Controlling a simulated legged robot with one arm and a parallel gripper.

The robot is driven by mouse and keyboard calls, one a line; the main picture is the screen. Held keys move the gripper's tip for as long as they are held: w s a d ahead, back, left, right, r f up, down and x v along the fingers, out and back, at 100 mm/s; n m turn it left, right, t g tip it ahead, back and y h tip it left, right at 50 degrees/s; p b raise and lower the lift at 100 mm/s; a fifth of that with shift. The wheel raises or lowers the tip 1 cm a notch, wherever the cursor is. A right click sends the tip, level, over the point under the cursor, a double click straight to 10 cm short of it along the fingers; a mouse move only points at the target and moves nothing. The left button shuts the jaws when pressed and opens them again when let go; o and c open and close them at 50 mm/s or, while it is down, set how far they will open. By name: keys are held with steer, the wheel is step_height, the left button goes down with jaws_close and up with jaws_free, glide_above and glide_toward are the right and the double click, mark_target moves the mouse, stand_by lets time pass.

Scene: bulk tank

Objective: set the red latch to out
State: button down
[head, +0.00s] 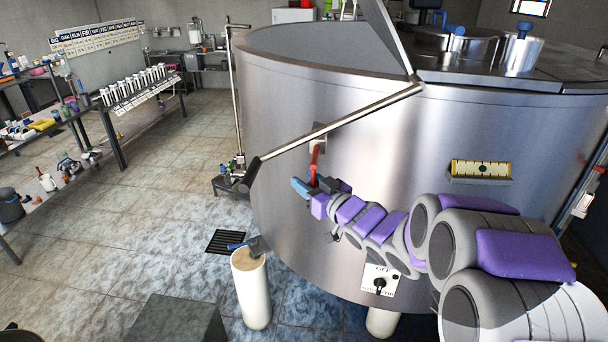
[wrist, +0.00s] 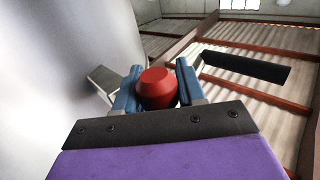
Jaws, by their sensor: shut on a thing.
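The red latch (head: 314,165) is on the side wall of the steel tank (head: 340,120), under a small bracket plate. In the head view my gripper (head: 303,187) is at the latch's lower end, close to the tank wall. In the wrist view the red end of the latch (wrist: 157,88) sits between the two blue fingers of my gripper (wrist: 158,85), which are shut on it. The part of the latch beyond this red end is hidden in the wrist view.
A long metal bar with a dark grip (head: 250,175) slants across the tank's front, just above my gripper. The black grip (wrist: 245,68) also shows at upper right in the wrist view. A white post (head: 252,290) stands below. Tiled floor at left is open.

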steer(key=shift+s+f, duration=0.1)
steer(key=shift+f, duration=0.1)
steer(key=c, duration=1.1)
jaws_free()
steer(key=o, duration=0.3)
steer(key=shift+s+d+r, duration=0.25)
steer(key=shift+s+d, duration=0.05)
steer(key=shift+s, duration=0.05)
steer(key=shift+o, duration=0.3)
steer(key=shift+w+f, duration=0.1)
steer(key=shift+w, duration=0.15)
steer(key=shift+s+d, duration=0.1)
steer(key=shift+s, duration=0.3)
steer(key=b+v, duration=0.2)
steer(key=v, duration=1.4)
steer(key=shift+d, duration=0.5)
steer(key=shift+f, duration=0.1)
